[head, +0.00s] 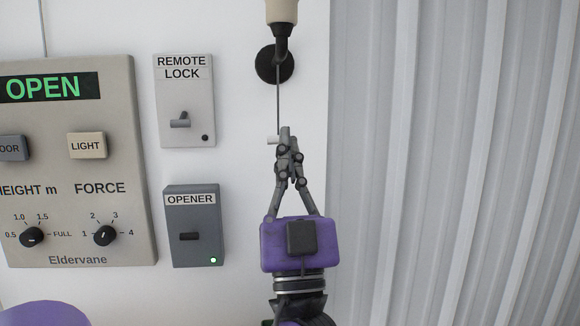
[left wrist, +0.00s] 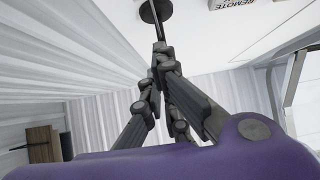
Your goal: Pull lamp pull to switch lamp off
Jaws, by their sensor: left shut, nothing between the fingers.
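The lamp (head: 281,12), beige with a dark neck, is cut off by the top of the head view. Whether it is lit cannot be told. Its thin pull cord (head: 278,95) hangs down past a round black wall mount. A small pale knob, the lamp pull (head: 272,140), shows at the cord's lower end. My left gripper (head: 285,135) points up with its fingertips shut, right beside the knob and overlapping its right side in the picture. In the left wrist view the fingertips (left wrist: 160,50) are together, with the cord beyond them. My right gripper is not in view.
A control panel (head: 145,170) reading OPEN is on the wall at left. The REMOTE LOCK switch (head: 186,100) and the grey OPENER box (head: 194,250) are closer to my gripper. A pale corrugated surface (head: 450,160) fills the right side.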

